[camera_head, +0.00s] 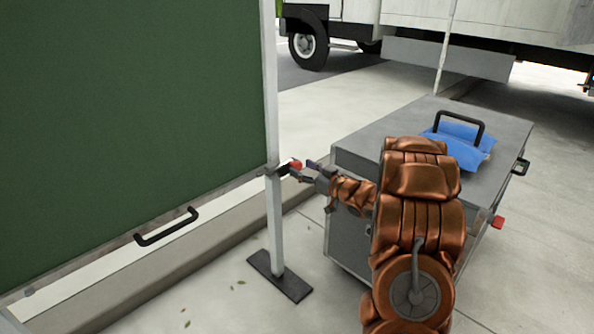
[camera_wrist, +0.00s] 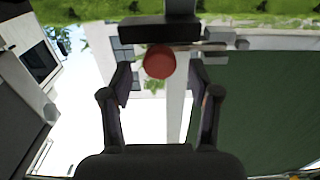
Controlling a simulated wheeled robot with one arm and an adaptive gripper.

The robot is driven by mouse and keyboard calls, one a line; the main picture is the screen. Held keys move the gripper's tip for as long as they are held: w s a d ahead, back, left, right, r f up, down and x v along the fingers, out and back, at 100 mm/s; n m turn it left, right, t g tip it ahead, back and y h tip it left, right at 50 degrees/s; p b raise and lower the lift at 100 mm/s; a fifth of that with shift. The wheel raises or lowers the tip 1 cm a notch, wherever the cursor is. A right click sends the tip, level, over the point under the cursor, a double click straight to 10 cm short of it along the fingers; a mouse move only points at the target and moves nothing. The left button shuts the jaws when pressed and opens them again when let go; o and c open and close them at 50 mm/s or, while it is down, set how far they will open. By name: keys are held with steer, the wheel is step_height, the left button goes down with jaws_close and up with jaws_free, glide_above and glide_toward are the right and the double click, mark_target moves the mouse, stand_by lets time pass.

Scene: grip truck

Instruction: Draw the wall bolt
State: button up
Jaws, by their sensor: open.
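The wall bolt (camera_head: 284,166) sits on a white upright post (camera_head: 275,215) at the edge of a green panel (camera_head: 130,90). Its round red knob (camera_head: 296,164) faces my gripper (camera_head: 311,171). In the wrist view the red knob (camera_wrist: 159,64) appears between the fingertips of my gripper (camera_wrist: 160,82), near their ends. The fingers are spread to either side and hold nothing. I cannot tell how deep the knob lies between them. A dark bracket (camera_wrist: 160,30) shows behind the knob.
A grey box (camera_head: 390,120) stands close beside my arm, with a black handle (camera_head: 460,122), a blue cloth (camera_head: 470,152) and a red part (camera_head: 497,222) on its side. The post's dark foot plate (camera_head: 280,277) rests on the pavement. A black handle (camera_head: 166,227) is low on the panel.

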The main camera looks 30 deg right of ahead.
steer(key=shift+b+x, duration=0.35)
steer(key=shift+x, duration=1.1)
jaws_close()
